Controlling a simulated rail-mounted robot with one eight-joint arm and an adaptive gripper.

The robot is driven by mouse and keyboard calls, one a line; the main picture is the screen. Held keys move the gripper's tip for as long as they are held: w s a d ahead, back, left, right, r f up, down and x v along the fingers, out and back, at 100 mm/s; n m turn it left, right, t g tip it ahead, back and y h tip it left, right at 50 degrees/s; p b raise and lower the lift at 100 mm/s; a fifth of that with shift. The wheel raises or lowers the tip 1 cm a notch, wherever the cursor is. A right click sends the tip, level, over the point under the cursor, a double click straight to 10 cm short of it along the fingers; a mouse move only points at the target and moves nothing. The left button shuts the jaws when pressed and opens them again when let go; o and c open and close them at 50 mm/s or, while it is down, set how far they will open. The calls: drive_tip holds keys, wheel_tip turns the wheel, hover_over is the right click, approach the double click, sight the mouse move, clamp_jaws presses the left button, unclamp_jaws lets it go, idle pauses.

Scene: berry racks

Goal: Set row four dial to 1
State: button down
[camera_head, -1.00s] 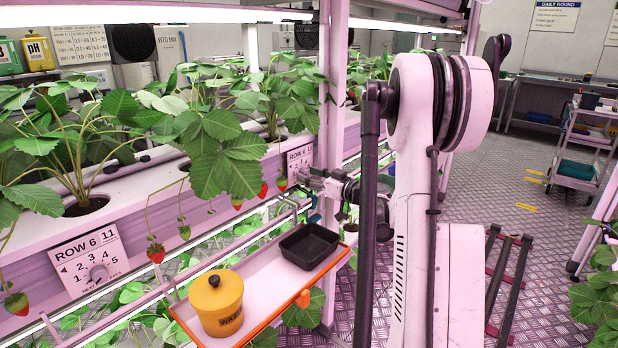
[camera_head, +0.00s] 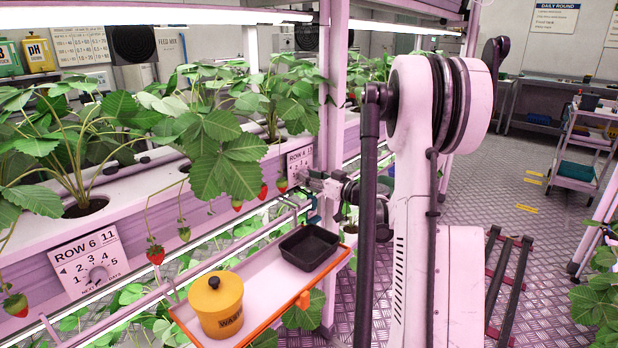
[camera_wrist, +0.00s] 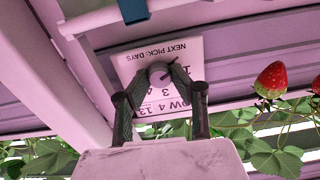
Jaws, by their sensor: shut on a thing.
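The row four dial plate (camera_wrist: 190,48) is white and shows upside down in the wrist view, with "NEXT PICK: DAYS", a 3, a 4 and part of the row label readable. Its round grey knob (camera_wrist: 157,70) sits between the two fingertips of my gripper (camera_wrist: 161,75), which is shut on it. The fingers and wrist cover part of the numbers, and I cannot tell which number the knob points to. In the head view the row four plate (camera_head: 299,158) is on the white gutter front, with my gripper (camera_head: 310,180) against its lower part.
A row 6 dial plate (camera_head: 90,262) is on the nearer gutter. An orange-edged tray (camera_head: 268,277) holds a yellow pot (camera_head: 216,303) and a black dish (camera_head: 309,246) below my gripper. Strawberries (camera_wrist: 271,80) hang beside the plate. A rack post (camera_head: 332,90) stands close by.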

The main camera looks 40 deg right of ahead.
drive_tip(key=m, duration=0.3)
drive_tip(key=shift+m, duration=0.3)
drive_tip(key=shift+m+b, duration=0.45)
drive_tip(key=shift+m, duration=1.25)
drive_tip(key=c, duration=1.5)
unclamp_jaws()
drive_tip(key=s, duration=0.4)
drive_tip(key=s+d, duration=0.1)
drive_tip(key=s, duration=0.7)
drive_tip(key=shift+d, duration=0.35)
